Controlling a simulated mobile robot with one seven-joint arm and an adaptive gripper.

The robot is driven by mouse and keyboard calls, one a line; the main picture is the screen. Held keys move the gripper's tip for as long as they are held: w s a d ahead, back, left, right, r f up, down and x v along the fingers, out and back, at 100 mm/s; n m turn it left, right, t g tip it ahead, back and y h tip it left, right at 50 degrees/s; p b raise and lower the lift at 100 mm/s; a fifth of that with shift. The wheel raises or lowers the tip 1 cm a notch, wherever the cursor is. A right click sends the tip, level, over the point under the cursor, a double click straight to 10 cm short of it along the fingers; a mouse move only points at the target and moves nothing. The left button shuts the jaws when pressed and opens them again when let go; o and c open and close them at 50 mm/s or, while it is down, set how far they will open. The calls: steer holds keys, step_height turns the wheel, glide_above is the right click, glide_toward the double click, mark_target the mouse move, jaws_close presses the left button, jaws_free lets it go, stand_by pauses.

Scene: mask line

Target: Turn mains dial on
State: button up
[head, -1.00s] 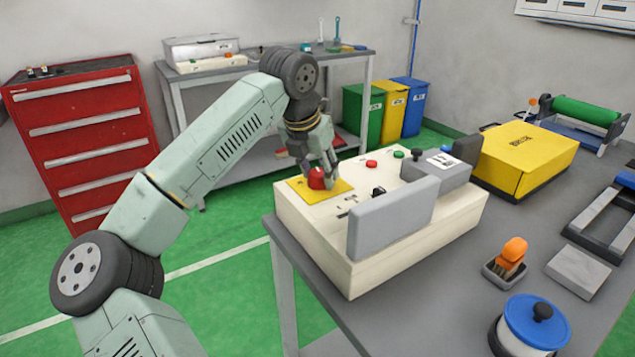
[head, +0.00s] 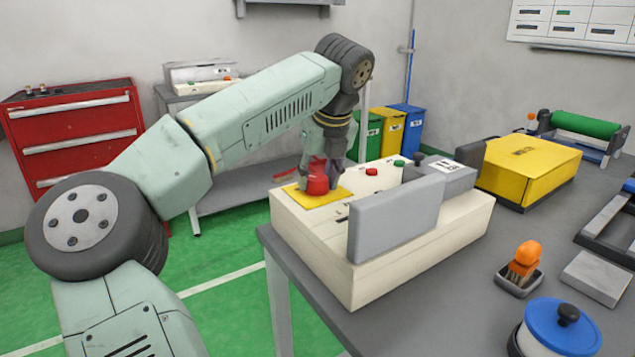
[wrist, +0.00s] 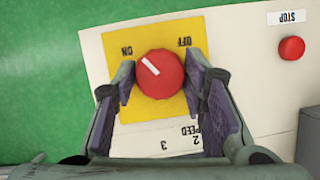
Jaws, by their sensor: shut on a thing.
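The mains dial (head: 318,180) is a red round knob on a yellow plate (head: 312,199) at the left end of the cream machine box. In the wrist view the dial (wrist: 160,74) has a white pointer mark slanting to the upper left, toward the upside-down "ON" label (wrist: 127,51). The "OFF" label (wrist: 185,42) is at its upper right. My gripper (wrist: 162,82) points down over the dial, one finger on each side, shut on it. In the head view my gripper (head: 327,170) partly hides the dial.
A red STOP button (wrist: 291,48) is beside the plate; in the head view a green button (head: 399,163) stands near it. A grey upright panel (head: 395,220) rises at the box's front. A yellow box (head: 525,175) stands to the right on the grey table.

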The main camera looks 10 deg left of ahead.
steer(key=shift+n+g+y, duration=0.3)
steer(key=shift+n, duration=0.6)
steer(key=shift+b, duration=0.3)
steer(key=o, duration=1.1)
steer(key=shift+o, duration=0.2)
steer(key=v, duration=0.7)
steer(key=shift+r, duration=0.2)
steer(key=shift+d, duration=0.1)
